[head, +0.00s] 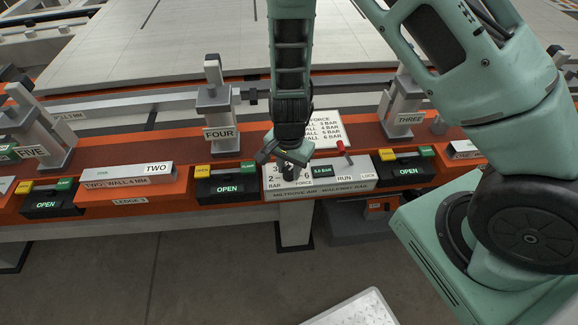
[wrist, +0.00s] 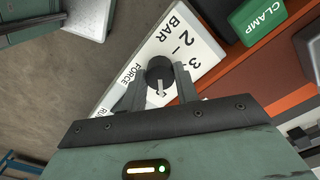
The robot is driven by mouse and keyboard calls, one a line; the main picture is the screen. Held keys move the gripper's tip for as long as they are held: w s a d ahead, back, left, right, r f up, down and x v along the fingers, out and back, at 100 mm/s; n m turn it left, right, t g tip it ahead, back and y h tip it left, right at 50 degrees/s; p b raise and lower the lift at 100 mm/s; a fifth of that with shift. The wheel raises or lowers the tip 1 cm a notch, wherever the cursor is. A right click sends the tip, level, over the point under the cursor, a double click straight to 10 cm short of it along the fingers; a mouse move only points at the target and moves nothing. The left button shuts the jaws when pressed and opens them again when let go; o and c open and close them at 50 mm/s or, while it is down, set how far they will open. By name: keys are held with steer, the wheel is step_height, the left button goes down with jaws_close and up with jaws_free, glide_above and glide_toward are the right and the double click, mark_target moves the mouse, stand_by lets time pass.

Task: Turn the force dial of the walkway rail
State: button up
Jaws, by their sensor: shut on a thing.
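The force dial is a dark round knob with a pale pointer mark, on the white control box (head: 345,182) labelled with BAR numbers. In the wrist view the force dial (wrist: 159,70) sits between the two grey fingers of my gripper (wrist: 158,88). My gripper is shut on it. In the head view my gripper (head: 287,160) reaches down over the left part of the box and hides most of the dial and some numbers. A small green display (head: 323,171) is right of the dial; its figure is too small to read surely.
A red-knobbed lever (head: 342,149) stands behind the display. A force chart (head: 328,130) is behind the box. Black OPEN clamp units (head: 226,186) (head: 402,172) flank it. Grey posts FOUR (head: 218,115) and THREE (head: 408,105) rise on the orange rail. Floor in front is mostly clear.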

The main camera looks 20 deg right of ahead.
mark_target(289, 170)
steer(key=o, duration=1)
steer(key=shift+c, duration=0.2)
steer(key=shift+r, duration=0.1)
step_height(289, 170, up, 17)
steer(key=p, duration=0.2)
steer(key=shift+r, duration=0.15)
steer(key=s+a+r+n, duration=0.3)
steer(key=s+r+n, duration=0.2)
steer(key=s+n, duration=0.4)
steer(key=s+a+r+n, duration=0.3)
steer(key=s+r+n, duration=0.2)
steer(key=s+n, duration=0.4)
steer(key=shift+s+r+n+y, duration=0.25)
steer(key=shift+s+n+y, duration=0.05)
steer(key=shift+s, duration=0.7)
